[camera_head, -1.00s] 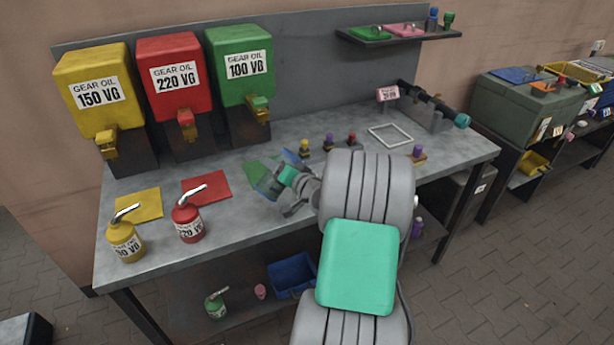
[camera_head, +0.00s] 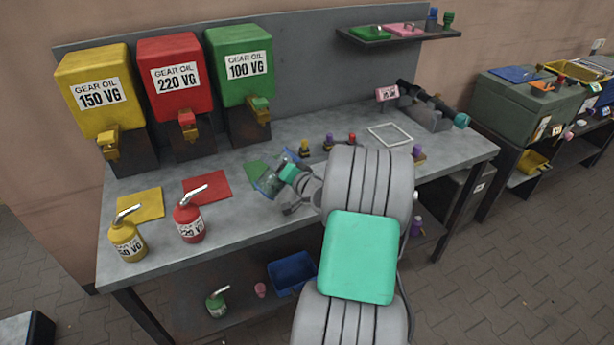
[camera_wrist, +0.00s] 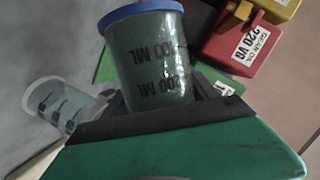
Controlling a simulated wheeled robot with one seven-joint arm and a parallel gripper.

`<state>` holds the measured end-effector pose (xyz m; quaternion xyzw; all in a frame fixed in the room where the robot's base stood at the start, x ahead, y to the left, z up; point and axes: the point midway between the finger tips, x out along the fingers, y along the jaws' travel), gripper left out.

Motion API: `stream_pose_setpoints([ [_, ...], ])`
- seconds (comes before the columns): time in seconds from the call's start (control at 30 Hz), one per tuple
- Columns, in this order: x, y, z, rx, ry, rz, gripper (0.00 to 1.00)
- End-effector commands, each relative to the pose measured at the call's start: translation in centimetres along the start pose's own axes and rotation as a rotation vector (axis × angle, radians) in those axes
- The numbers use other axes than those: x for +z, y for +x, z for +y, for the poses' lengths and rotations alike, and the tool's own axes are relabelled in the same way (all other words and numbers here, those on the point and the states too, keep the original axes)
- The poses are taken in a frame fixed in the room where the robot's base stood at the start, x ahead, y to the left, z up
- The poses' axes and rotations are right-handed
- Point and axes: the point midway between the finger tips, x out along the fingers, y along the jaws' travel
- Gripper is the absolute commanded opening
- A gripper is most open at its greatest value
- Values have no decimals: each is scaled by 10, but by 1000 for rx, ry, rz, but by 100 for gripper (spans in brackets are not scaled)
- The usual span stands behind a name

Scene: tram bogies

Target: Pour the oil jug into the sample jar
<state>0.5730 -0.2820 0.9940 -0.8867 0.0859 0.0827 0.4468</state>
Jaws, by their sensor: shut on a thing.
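The oil jug (camera_wrist: 150,75) is a see-through vessel with a blue rim and ML marks; it looks dark green in the wrist view, and I cannot tell oil from the green behind it. My gripper (camera_head: 284,180) is shut on it above the bench, and the jug (camera_head: 267,184) is tilted with its blue rim toward the left in the head view. A clear jar with dark marks, likely the sample jar (camera_wrist: 65,105), shows beside the jug in the wrist view. In the head view I cannot make out this jar clearly. No oil stream is visible.
A yellow can (camera_head: 127,242) and red can (camera_head: 189,222) stand at the bench's front left. Yellow (camera_head: 99,90), red (camera_head: 175,75) and green (camera_head: 240,65) gear oil tanks stand behind.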

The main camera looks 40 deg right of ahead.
Motion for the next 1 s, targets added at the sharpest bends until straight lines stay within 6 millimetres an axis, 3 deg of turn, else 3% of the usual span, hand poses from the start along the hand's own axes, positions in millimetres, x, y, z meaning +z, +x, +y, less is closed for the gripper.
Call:
stream_pose_setpoints([
  [1.0,1,0,1,-17,81,-10,21],
])
